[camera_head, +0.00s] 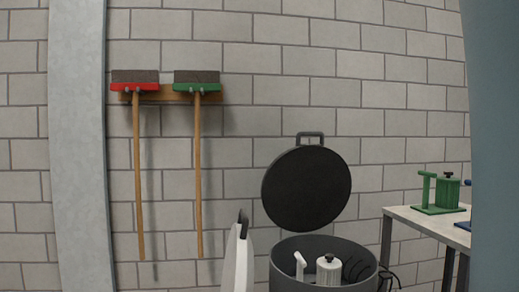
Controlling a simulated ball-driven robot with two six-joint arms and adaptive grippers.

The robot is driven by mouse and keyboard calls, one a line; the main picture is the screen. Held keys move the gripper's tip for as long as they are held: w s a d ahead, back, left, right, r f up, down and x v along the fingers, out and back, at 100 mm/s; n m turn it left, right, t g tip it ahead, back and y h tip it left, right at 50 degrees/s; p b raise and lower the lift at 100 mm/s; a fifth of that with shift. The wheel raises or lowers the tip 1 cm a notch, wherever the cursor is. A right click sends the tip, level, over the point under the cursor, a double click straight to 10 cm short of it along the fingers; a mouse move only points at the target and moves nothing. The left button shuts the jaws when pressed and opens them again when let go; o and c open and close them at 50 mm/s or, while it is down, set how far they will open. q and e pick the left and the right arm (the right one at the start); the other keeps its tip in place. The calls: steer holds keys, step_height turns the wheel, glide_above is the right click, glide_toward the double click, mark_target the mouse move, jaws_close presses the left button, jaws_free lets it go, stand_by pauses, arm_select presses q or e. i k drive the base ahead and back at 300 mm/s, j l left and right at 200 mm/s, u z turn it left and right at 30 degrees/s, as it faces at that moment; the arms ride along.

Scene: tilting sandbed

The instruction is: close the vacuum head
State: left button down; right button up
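A grey round drum (290,275), which appears to be the vacuum head, stands at the bottom centre right, cut off by the lower edge. Its dark round lid (306,188) stands open, tilted up behind the drum, with a loop handle (310,135) on its top edge. Inside the drum are a white upright handle (300,265) and a white ribbed canister (328,270) with a black knob. Thin dark curved lines show beside the canister and outside the right rim; I cannot tell what they are. Neither of my grippers can be made out.
A white upright piece (238,262) with a dark top stands close left of the drum; what it is remains unclear. A table (405,213) at right holds a green handle-and-canister set (447,193). Two brooms (137,170) hang on the block wall. A blue-grey surface (495,150) blocks the right edge.

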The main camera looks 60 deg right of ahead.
mark_target(307, 187)
steer(key=z, duration=2.1)
steer(key=i+j+z, duration=0.2)
steer(key=i+j, duration=0.4)
